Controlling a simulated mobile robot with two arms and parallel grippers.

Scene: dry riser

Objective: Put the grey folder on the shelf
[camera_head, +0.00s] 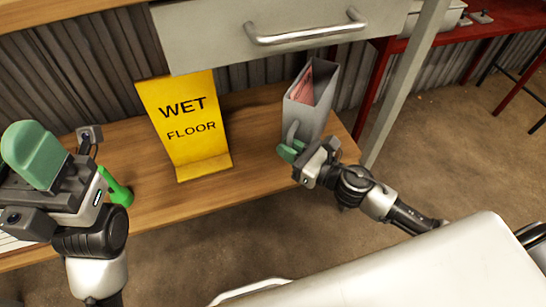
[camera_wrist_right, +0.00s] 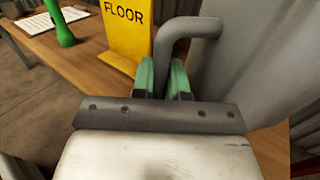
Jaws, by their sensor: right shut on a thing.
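The grey folder (camera_head: 308,103) is an upright, open-topped file box with red papers (camera_head: 304,84) inside and a bent grey handle (camera_wrist_right: 172,48). It is at the right end of the wooden shelf (camera_head: 255,122). My right gripper (camera_head: 289,151) is shut on the handle, which runs between its green fingers in the right wrist view (camera_wrist_right: 163,80). The folder's base is partly hidden by the gripper, and I cannot tell if it touches the shelf. My left gripper (camera_head: 35,155) is at the far left, away from the folder; I cannot see whether its fingers are apart.
A yellow wet floor sign (camera_head: 186,130) stands left of the folder. A green object (camera_head: 117,188) stands near my left gripper, with a paper sheet (camera_wrist_right: 52,20) beside it. A grey drawer (camera_head: 280,35) hangs above. A grey post (camera_head: 403,85) rises at the right.

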